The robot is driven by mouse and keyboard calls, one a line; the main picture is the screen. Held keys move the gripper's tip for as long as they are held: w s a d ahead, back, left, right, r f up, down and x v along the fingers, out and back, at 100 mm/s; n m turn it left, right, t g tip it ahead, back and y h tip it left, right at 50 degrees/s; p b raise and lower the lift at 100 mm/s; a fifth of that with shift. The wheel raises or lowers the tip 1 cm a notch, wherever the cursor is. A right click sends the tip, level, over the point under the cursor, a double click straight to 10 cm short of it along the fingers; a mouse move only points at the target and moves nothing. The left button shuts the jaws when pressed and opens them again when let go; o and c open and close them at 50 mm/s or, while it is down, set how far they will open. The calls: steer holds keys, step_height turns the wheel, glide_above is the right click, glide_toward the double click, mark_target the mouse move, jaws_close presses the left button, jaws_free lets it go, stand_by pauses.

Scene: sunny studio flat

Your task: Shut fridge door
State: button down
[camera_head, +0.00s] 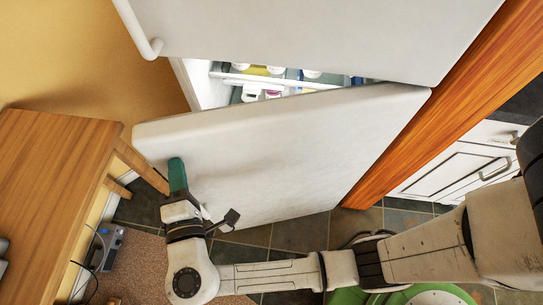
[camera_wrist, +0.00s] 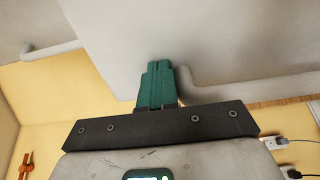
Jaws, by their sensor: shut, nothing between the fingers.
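The white fridge door (camera_head: 270,150) stands partly open, with lit shelves of items showing in the gap above its top edge. The fridge's upper door (camera_head: 310,30) is above it, with a curved handle (camera_head: 140,35) at its left end. My gripper (camera_head: 177,175) has green fingers, shut and empty, in front of the left part of the open door. In the wrist view the green fingers (camera_wrist: 156,82) are together against a white door surface (camera_wrist: 120,40). I cannot tell whether they touch it. A curved white handle (camera_wrist: 200,90) shows right beside them.
A wooden table (camera_head: 55,165) stands at the left, close to the door's free end. An orange wooden panel (camera_head: 440,110) borders the fridge on the right, with a white cabinet (camera_head: 455,165) beyond. Tiled floor (camera_head: 300,233) lies below the door. A blue-grey device with cables (camera_head: 105,245) is under the table.

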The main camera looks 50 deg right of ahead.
steer(key=shift+b+x, duration=0.5)
steer(key=shift+x, duration=2.7)
steer(key=shift+d, duration=0.15)
steer(key=shift+s+d+b+x, duration=0.15)
steer(key=shift+b+x, duration=0.15)
steer(key=shift+x, duration=0.95)
steer(key=shift+s+d+b+x, duration=0.15)
steer(key=shift+b+x, duration=0.1)
steer(key=shift+x, duration=1.05)
